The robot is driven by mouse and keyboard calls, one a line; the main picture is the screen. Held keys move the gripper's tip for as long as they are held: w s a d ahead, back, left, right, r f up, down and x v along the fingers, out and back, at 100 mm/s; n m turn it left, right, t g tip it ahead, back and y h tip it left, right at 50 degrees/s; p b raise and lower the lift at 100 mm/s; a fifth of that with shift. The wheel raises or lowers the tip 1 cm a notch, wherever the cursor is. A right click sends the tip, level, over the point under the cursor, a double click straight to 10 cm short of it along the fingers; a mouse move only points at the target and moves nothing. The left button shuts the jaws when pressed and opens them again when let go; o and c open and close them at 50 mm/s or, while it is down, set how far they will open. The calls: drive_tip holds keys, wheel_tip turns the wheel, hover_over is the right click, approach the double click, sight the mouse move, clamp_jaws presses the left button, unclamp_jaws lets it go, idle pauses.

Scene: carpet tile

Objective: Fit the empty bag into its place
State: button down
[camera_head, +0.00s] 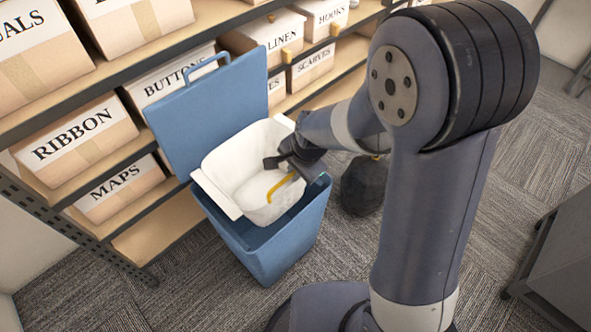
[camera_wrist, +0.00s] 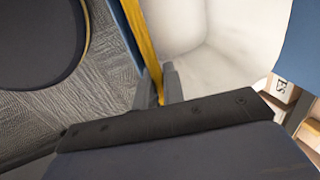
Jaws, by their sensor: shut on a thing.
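The empty white bag (camera_head: 228,160) hangs open in the mouth of a blue bin (camera_head: 272,252), its far and left edges standing above the bin's rim. A yellow strip (camera_head: 281,187) runs along its near right side; it also shows in the wrist view (camera_wrist: 145,45). My gripper (camera_head: 288,160) is at the bag's right side, shut on its edge by the yellow strip. In the wrist view the fingertips (camera_wrist: 170,85) are against the strip, with the bag's white inside (camera_wrist: 200,25) beyond. How the right edge sits against the bin is partly hidden.
The bin's blue lid (camera_head: 208,112) stands open against a shelf of labelled boxes (camera_head: 75,133). A dark filled bag (camera_head: 364,187) lies on the carpet right of the bin. A grey cabinet (camera_head: 560,255) stands at the right.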

sight(293, 192)
drive_tip(key=shift+s+d+b+x, duration=0.1)
drive_tip(key=shift+d+b+x, duration=0.05)
drive_tip(key=shift+b+x, duration=1.1)
drive_tip(key=shift+s+d+b+x, duration=0.15)
drive_tip(key=shift+b+x, duration=0.7)
drive_tip(key=shift+x, duration=0.8)
